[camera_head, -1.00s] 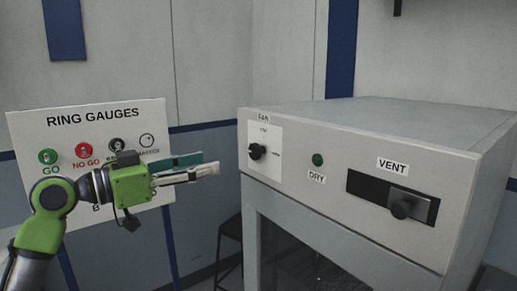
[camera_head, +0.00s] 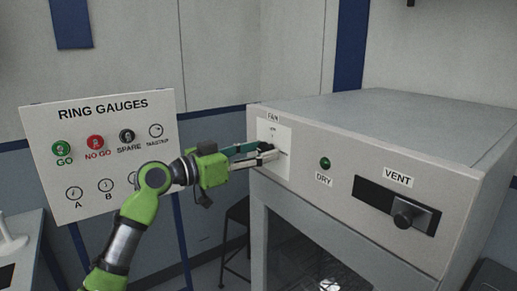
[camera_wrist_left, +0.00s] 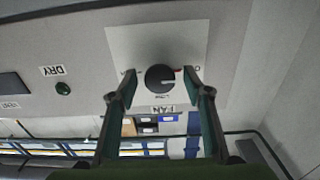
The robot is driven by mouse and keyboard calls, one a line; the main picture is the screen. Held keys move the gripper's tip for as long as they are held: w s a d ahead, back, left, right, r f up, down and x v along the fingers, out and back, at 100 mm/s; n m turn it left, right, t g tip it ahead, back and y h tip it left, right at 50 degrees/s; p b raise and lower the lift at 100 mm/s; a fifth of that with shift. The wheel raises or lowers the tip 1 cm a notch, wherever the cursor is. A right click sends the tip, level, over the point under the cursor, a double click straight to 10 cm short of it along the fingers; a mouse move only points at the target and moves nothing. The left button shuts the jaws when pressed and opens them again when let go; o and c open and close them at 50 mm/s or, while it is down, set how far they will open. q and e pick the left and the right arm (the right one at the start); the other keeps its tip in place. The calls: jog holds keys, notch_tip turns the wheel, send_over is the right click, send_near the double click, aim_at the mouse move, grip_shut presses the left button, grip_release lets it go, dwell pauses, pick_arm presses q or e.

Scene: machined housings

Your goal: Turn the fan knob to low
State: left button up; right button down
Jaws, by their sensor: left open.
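The black round fan knob (camera_wrist_left: 160,78) sits on a white plate (camera_wrist_left: 120,45) under the FAN label on the grey machine's front. In the left wrist view, which is upside down, a red mark on the knob points to the picture's right. Small print surrounds the knob. My left gripper (camera_wrist_left: 159,73) is open, with one fingertip on each side of the knob; I cannot tell whether they touch it. In the head view, the left gripper (camera_head: 272,151) reaches the plate and mostly hides the knob. My right gripper is in neither view.
A green DRY button or lamp (camera_head: 325,163) and a VENT slider (camera_head: 402,212) are right of the plate. A RING GAUGES board (camera_head: 105,200) stands behind my left arm. A dark stool (camera_head: 238,215) stands below the gripper.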

pick_arm(q)
jog(key=c, duration=1.1)
